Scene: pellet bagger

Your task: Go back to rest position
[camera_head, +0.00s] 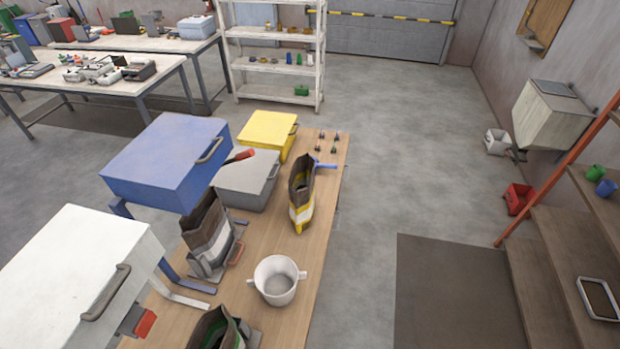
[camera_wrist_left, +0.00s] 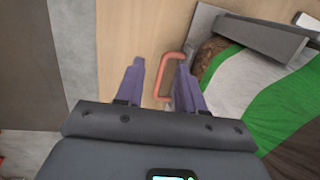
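My left gripper (camera_wrist_left: 158,66) shows in the left wrist view with its two purple fingers apart and nothing clearly held. A red looped handle (camera_wrist_left: 169,72) lies in the picture close to the right-hand finger; I cannot tell whether they touch. Right of it is a bag with green, white and grey stripes (camera_wrist_left: 240,85), with brown contents at its mouth, beside a grey metal holder (camera_wrist_left: 262,37). In the head view a dark bag with green inside (camera_head: 215,332) is cut off at the bottom edge. Neither gripper shows in the head view.
The wooden table (camera_head: 255,325) carries a white pot (camera_head: 276,281), a yellow-bottomed bag (camera_head: 301,195), a bag in a holder (camera_head: 207,233), and blue (camera_head: 165,160), white (camera_head: 80,275), grey (camera_head: 245,180) and yellow (camera_head: 267,132) boxes.

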